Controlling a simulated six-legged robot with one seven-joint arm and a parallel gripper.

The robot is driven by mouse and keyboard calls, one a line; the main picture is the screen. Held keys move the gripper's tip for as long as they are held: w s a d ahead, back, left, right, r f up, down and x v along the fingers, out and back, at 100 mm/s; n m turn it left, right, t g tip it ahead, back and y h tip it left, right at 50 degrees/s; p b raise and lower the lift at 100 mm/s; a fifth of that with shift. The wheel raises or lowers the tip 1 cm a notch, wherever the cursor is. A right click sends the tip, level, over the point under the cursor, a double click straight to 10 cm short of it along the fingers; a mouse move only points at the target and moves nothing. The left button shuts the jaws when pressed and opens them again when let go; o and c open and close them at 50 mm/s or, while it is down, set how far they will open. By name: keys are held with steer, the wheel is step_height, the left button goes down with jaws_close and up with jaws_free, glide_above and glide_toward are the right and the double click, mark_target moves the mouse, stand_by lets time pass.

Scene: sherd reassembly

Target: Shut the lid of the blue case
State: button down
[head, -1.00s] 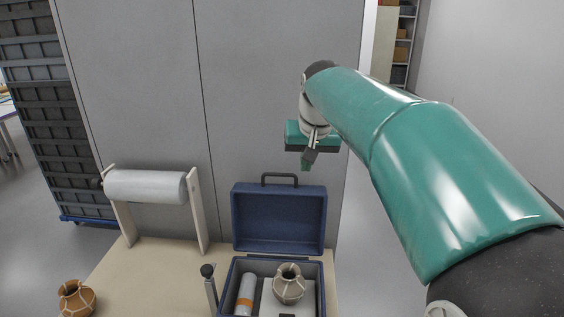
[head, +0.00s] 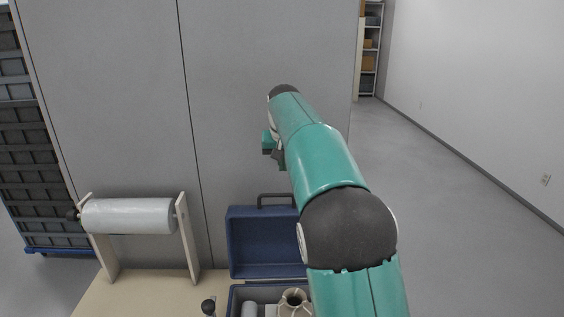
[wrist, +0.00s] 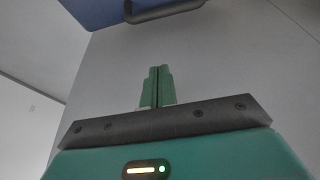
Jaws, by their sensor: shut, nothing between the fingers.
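The blue case stands on the table with its lid (head: 258,243) open and upright at the back, a dark handle (head: 275,199) on its upper edge. Part of the lid and the case body (head: 236,296) are hidden behind my arm and below the picture edge. My gripper (head: 281,160) is above and behind the lid in the head view, mostly covered by my arm. In the wrist view my gripper (wrist: 157,72) has its two green fingers together with nothing between them. The lid's blue edge (wrist: 95,8) and handle (wrist: 165,11) show at the top there, apart from the fingertips.
Inside the case are a patterned jar (head: 294,301) and a white roll (head: 249,309). A film roll on a wooden stand (head: 130,216) is left of the case. A dark-topped post (head: 208,307) is close to the case's left side. A grey wall panel (head: 230,100) rises behind.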

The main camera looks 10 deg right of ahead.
mark_target(283, 178)
steer(key=x, duration=0.6)
steer(key=shift+w+f, duration=0.1)
steer(key=shift+f, duration=0.3)
steer(key=s, duration=0.3)
steer(key=shift+a+r, duration=0.15)
steer(key=shift+a, duration=0.15)
steer(key=shift+s+a, duration=0.1)
steer(key=shift+s, duration=0.45)
steer(key=shift+w+f, duration=0.2)
steer(key=shift+s+r, duration=0.1)
steer(key=shift+s, duration=0.05)
